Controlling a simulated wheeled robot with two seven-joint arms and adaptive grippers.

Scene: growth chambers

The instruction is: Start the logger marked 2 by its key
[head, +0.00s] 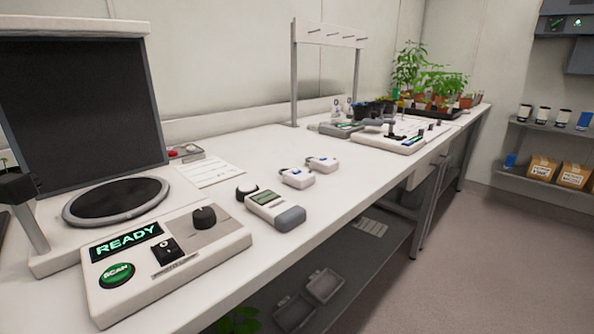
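Two small white boxes that look like loggers lie on the long white bench. The nearer one (297,178) is near the middle of the bench, and the farther one (322,165) is just behind it to the right. Each has a blue-grey patch and a thin loop at its upper left. Any number or key on them is too small to read, so I cannot tell which is marked 2. Neither of my grippers is in view.
A control box (170,255) reading READY stands at the left front. A paper sheet (215,171) lies behind. Potted plants (430,75) stand at the far end.

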